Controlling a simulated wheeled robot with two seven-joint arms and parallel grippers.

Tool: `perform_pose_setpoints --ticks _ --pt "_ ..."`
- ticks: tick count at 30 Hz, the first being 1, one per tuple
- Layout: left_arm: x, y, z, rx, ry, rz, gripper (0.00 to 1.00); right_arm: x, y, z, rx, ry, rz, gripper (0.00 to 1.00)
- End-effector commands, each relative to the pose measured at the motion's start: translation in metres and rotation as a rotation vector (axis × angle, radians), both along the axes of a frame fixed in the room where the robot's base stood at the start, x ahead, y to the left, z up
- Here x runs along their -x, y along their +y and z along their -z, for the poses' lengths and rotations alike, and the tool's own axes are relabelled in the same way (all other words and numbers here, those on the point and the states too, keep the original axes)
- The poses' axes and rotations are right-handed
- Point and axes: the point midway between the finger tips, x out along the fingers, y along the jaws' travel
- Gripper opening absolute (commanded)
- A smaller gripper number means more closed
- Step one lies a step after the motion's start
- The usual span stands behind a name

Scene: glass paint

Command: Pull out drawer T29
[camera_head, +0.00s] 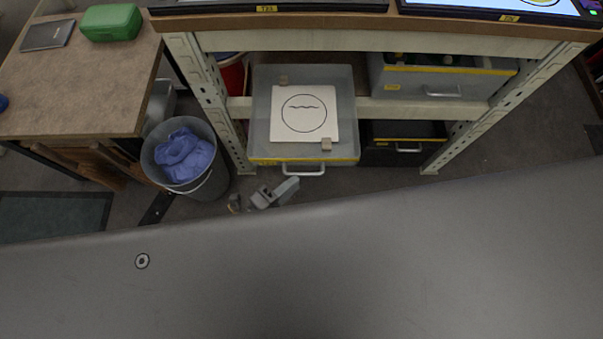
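A grey drawer (260,110) with a yellow front edge sticks out from the shelf in the middle of the head view. A white card with a drawn circle (304,114) and two small blocks lie in it. Its front handle (304,169) is visible. No T29 label is legible on any drawer. My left gripper (255,198) is low in front of the drawer, below and left of the handle and apart from it. It is small and partly hidden by a large grey surface in the foreground, so its opening is unclear. My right gripper is not in view.
A grey drawer (440,82) and a dark drawer (405,148) sit at right in the shelf. A bin (207,187) with blue cloth stands left of the shelf, by a brown table (75,90). A metal shelf post (208,95) rises beside the drawer.

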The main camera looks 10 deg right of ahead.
Motion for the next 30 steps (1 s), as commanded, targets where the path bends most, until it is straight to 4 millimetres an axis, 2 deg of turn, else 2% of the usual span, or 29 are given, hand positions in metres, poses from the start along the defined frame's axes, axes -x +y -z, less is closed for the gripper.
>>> perform_pose_setpoints --ticks 3,9,17,30 --pt "0.014 0.019 -0.003 -0.002 0.001 0.0 0.2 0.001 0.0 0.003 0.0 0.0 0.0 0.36" --pt "0.028 0.039 -0.007 0.0 0.0 -0.001 0.2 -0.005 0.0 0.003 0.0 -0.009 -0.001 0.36" --pt "0.031 0.044 -0.008 0.001 -0.001 -0.001 0.2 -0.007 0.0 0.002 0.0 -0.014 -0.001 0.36" --pt "0.031 0.043 -0.008 0.002 0.001 -0.001 0.2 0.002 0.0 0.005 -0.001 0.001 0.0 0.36"
